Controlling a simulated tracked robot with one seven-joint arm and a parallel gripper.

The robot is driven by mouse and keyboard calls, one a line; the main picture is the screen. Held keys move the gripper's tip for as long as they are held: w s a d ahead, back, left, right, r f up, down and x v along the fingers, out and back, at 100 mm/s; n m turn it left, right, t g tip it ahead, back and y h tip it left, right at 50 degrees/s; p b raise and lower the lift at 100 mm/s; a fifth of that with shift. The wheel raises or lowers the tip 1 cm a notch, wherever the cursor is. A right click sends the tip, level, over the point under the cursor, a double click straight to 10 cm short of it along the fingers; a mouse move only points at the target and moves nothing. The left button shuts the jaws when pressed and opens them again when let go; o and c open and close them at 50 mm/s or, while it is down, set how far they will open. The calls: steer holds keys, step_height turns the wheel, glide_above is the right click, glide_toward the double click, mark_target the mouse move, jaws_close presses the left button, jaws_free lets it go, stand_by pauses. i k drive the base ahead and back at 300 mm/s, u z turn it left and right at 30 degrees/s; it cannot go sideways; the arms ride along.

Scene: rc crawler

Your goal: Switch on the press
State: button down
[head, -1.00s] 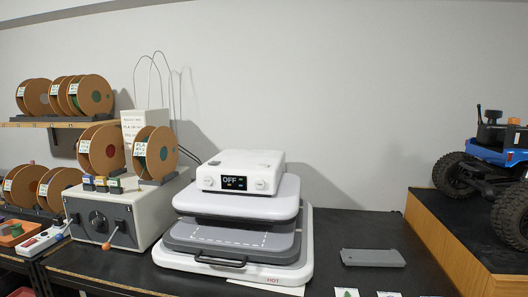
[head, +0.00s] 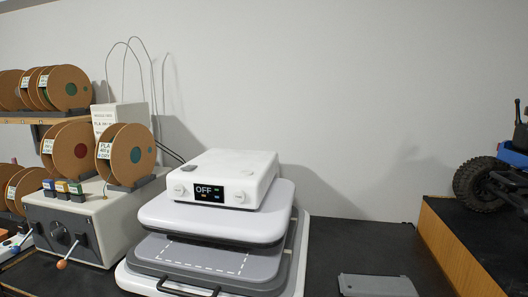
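The white heat press (head: 222,225) stands on the dark bench, left of the middle in the head view. Its control box (head: 225,178) on top has a small black display (head: 209,192) that reads OFF. A round knob or button sits on each side of the display, and darker pads show on the box's top face. The upper plate is raised above the grey lower plate (head: 195,262), which has a dashed white outline. My gripper is not in view.
A beige machine (head: 90,220) with levers and brown filament spools (head: 126,155) stands close on the left. A flat grey plate (head: 377,285) lies on the bench at right. A wooden-edged platform (head: 445,245) bears a blue crawler (head: 512,160).

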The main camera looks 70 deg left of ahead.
mark_target(189, 167)
steer(key=u, duration=0.1)
steer(key=k, duration=1.25)
steer(key=u, duration=1.7)
steer(key=i, duration=1)
steer(key=u, duration=0.05)
